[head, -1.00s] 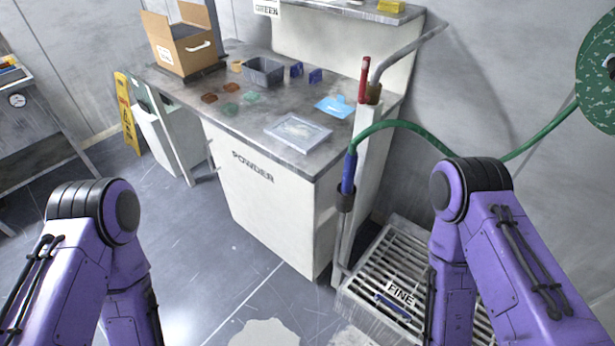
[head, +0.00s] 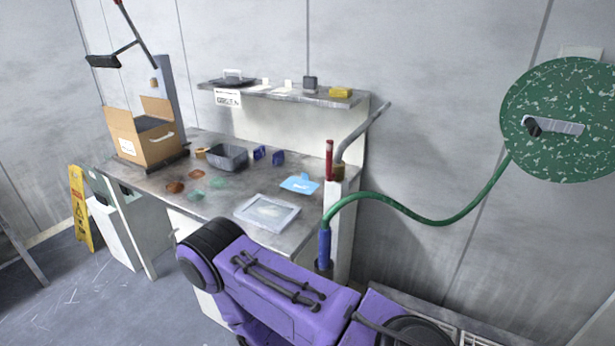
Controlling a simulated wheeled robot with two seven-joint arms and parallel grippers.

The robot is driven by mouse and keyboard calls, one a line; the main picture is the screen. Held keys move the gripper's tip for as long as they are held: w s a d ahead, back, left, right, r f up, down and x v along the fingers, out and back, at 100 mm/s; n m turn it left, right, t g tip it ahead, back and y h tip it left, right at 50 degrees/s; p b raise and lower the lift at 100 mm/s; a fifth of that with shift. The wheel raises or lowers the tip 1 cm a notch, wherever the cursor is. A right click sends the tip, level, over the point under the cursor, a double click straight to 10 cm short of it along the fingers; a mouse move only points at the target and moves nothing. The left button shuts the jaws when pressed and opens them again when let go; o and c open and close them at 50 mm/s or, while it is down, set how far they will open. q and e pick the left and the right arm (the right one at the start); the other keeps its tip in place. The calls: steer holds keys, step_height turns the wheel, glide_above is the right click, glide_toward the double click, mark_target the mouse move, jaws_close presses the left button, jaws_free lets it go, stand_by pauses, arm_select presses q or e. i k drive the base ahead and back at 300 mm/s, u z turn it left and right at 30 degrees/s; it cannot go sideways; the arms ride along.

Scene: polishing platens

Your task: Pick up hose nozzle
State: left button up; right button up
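The hose nozzle (head: 324,249) is blue and stands upright in a dark holder at the right front corner of the workbench. A green hose (head: 425,216) runs from its top to a round green hose reel (head: 560,120) on the wall at right. A purple arm of mine crosses the lower middle of the view, in front of the bench and just below the nozzle. It hides the lower part of the holder. Neither gripper shows in the head view.
The workbench (head: 150,180) holds a cardboard box (head: 146,137), a grey bin (head: 227,157), a clear tray (head: 267,212) and a blue packet (head: 300,184). A red-handled tool (head: 329,160) and a grey bent pipe (head: 362,133) stand close behind the nozzle. A yellow sign (head: 81,208) stands at left.

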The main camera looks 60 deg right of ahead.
mark_target(325, 232)
steer(key=u, duration=0.05)
steer(key=i, duration=1.65)
steer(key=z, duration=3.1)
